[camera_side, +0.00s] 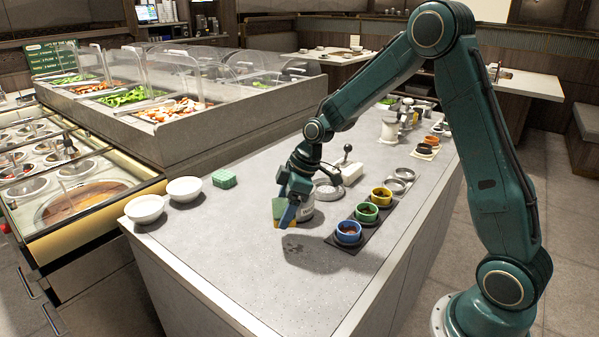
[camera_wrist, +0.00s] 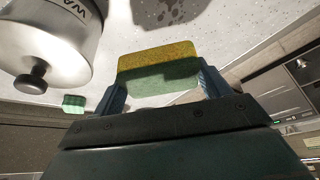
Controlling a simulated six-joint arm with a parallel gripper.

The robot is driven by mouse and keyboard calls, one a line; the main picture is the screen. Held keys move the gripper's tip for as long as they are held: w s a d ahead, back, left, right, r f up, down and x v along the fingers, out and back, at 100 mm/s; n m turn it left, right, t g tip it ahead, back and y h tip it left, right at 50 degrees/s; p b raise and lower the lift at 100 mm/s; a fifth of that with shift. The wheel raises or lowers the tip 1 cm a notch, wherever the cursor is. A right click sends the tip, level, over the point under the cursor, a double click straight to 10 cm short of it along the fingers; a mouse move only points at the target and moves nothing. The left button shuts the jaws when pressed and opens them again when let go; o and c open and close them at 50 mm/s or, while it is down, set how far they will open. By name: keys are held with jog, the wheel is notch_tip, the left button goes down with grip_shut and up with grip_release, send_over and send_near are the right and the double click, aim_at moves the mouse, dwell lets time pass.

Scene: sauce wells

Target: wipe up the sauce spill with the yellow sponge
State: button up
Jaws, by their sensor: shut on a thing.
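The yellow sponge (camera_side: 277,210), with a green layer on one face, is held between the blue fingers of my gripper (camera_side: 287,216). In the wrist view the sponge (camera_wrist: 157,57) is clamped between both fingertips of my gripper (camera_wrist: 161,84). In the side view a finger hides part of it. The sauce spill (camera_side: 293,246) is a few small dark patches on the grey counter, just in front of the sponge. It also shows in the wrist view (camera_wrist: 172,10) at the top edge, past the sponge. The sponge appears to be above the counter; its exact height cannot be told.
A lettered metal canister (camera_wrist: 52,38) stands close beside my gripper. A dark tray (camera_side: 345,245) holds blue, green and yellow cups to the right. A green sponge (camera_side: 224,178) and two white bowls (camera_side: 145,209) sit left. The front counter is clear.

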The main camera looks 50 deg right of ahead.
aim_at(280, 242)
jog(key=shift+f, duration=3.9)
jog(key=shift+s, duration=4.05)
jog(key=shift+w+r, duration=0.15)
jog(key=shift+w, duration=3.85)
jog(key=shift+w+r, duration=0.15)
jog(key=shift+r, duration=3.75)
